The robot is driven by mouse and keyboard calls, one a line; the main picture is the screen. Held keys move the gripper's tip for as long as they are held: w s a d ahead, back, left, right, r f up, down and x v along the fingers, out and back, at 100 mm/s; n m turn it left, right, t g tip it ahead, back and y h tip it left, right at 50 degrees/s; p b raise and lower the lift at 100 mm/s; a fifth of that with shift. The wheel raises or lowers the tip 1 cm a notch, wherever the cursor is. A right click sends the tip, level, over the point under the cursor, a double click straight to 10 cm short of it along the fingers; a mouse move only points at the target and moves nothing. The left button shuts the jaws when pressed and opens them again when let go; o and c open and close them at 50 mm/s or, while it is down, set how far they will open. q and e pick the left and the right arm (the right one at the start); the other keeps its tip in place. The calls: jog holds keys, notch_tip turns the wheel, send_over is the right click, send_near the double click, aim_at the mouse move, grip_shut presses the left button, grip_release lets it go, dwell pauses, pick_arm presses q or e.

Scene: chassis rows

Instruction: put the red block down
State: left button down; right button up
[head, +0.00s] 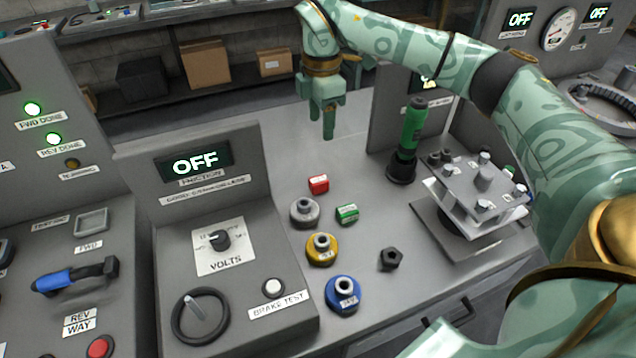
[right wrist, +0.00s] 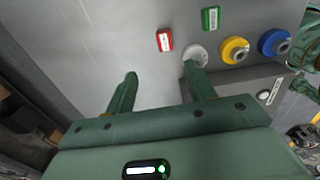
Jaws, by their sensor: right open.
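The red block (head: 318,184) lies on the grey bench top, just behind a grey round knob-shaped weight (head: 305,211). In the right wrist view the red block (right wrist: 165,40) lies beyond the fingertips, clear of them. My right gripper (head: 328,122) is above the bench, behind the red block in the head view. Its two fingers are apart and empty in the right wrist view (right wrist: 160,82). My left gripper is not in view.
A green block (head: 347,213), a yellow weight (head: 322,250), a blue weight (head: 344,294) and a black nut (head: 391,259) stand nearby. A green-handled tool (head: 410,140) and a plate fixture (head: 475,190) are at right. The OFF panel (head: 195,163) is at left.

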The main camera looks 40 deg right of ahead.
jog(key=b, duration=0.4)
send_over(323, 178)
jog(key=f, duration=1.1)
jog(key=shift+w+a, duration=0.15)
jog(key=shift+w, duration=0.15)
jog(key=f, duration=0.1)
jog(key=f+b, duration=0.1)
jog(key=f, duration=0.1)
jog(key=f+b, duration=0.1)
jog(key=f, duration=0.1)
jog(key=shift+s+d+f, duration=0.2)
jog(key=shift+s, duration=0.05)
jog(key=shift+r, duration=0.1)
jog(key=shift+c, duration=0.9)
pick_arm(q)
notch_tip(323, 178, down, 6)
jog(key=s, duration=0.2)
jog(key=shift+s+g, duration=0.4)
pick_arm(e)
jog(key=c, duration=1)
